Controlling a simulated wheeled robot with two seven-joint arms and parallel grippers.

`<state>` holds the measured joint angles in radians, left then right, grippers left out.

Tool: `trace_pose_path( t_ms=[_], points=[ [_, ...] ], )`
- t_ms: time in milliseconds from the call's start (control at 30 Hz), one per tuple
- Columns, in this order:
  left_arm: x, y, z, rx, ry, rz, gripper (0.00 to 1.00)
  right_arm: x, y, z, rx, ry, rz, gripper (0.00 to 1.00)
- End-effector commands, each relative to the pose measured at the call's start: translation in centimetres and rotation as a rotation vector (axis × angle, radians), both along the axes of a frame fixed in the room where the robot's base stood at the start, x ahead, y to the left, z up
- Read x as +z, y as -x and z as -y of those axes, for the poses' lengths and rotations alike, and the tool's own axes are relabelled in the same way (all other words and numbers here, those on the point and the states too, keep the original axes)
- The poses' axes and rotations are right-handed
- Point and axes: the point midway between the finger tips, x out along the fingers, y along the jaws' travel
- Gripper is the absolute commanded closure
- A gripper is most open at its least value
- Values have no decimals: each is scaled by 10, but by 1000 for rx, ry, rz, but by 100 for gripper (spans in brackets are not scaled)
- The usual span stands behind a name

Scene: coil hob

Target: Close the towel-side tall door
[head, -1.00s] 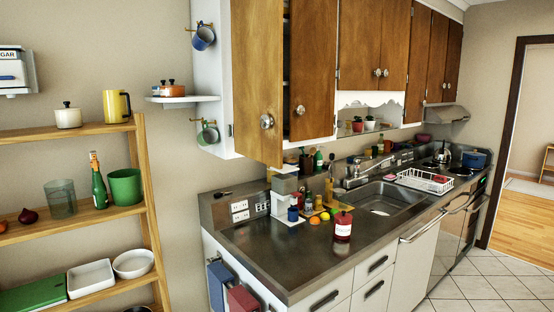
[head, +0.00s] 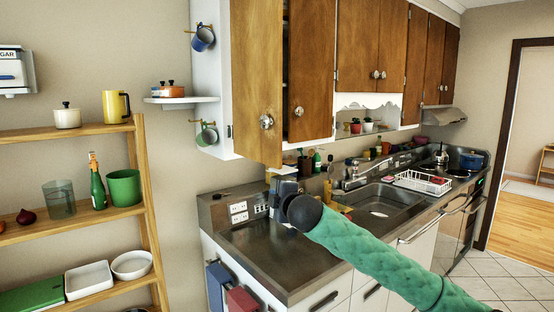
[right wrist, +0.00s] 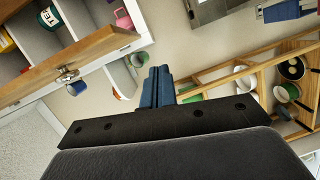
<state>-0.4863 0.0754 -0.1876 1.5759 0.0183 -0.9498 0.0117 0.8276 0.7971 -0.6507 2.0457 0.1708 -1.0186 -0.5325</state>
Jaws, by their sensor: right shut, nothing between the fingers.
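The towel-side tall door (head: 257,70) is the left wooden door of the upper cabinet. It stands open, swung out toward me, with a round metal knob (head: 266,121) low on it. In the right wrist view the door (right wrist: 100,53) appears tilted at upper left, with its knob (right wrist: 67,75) and stored items behind it. My right gripper (head: 281,186) is below the door, over the counter, apart from it. Its fingers (right wrist: 157,86) are together and empty. My left gripper is out of view.
The neighbouring tall door (head: 312,65) is beside it. A small side shelf (head: 182,99) with orange pots and hanging mugs is left of the cabinet. A wooden rack (head: 140,170) stands further left. Towels (head: 241,300) hang at the counter's end. The near counter (head: 270,245) is clear.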

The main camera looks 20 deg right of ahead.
Motion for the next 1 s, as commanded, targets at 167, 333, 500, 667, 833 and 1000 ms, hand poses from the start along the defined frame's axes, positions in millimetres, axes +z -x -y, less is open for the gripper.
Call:
trace_pose_path(
  t_ms=[167, 333, 500, 667, 833, 1000],
  points=[
    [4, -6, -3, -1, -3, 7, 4, 64, 21, 3, 10, 93, 84, 100],
    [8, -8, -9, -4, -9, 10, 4, 90, 33, 4, 12, 136, 118, 100],
    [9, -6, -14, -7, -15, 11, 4, 96, 29, 3, 13, 143, 123, 100],
    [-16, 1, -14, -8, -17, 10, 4, 97, 13, 1, 13, 141, 122, 100],
    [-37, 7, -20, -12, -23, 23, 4, 97, -10, -1, 13, 141, 122, 100],
    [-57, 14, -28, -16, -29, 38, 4, 97, -32, -2, 12, 140, 121, 100]
  ],
)
